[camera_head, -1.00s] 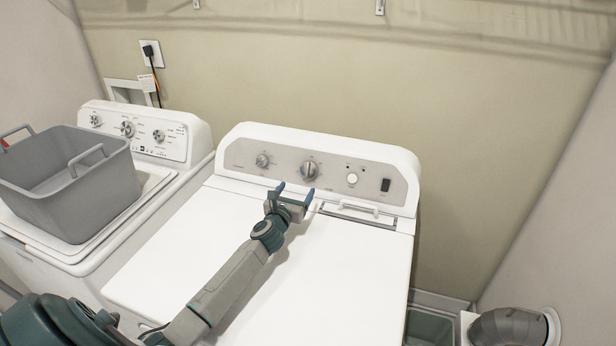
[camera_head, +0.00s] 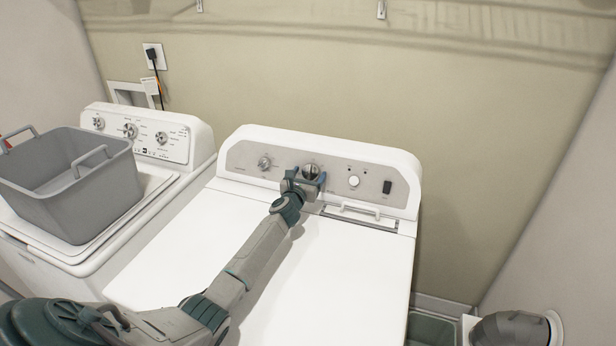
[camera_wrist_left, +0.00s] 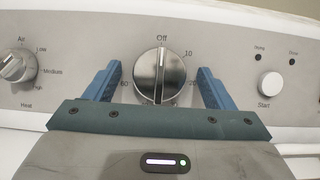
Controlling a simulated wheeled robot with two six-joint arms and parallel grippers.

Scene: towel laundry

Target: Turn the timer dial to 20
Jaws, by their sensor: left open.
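The timer dial (camera_head: 310,171) is a round silver knob on the control panel of the right-hand machine. In the left wrist view the timer dial (camera_wrist_left: 160,75) has its grip ridge upright, toward "Off" at the top. The marks 10 and 20 are to its right and 60 to its left. My left gripper (camera_head: 306,177) is in front of the dial. In the left wrist view my left gripper (camera_wrist_left: 160,85) is open, its blue fingers on either side of the dial with gaps to it. My right gripper is not in view.
On the panel, a smaller heat knob (camera_wrist_left: 15,66) is left of the dial and a start button (camera_wrist_left: 270,84) right of it. A grey basket (camera_head: 75,190) stands on the left machine. The white machine top (camera_head: 345,275) is clear apart from my arm.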

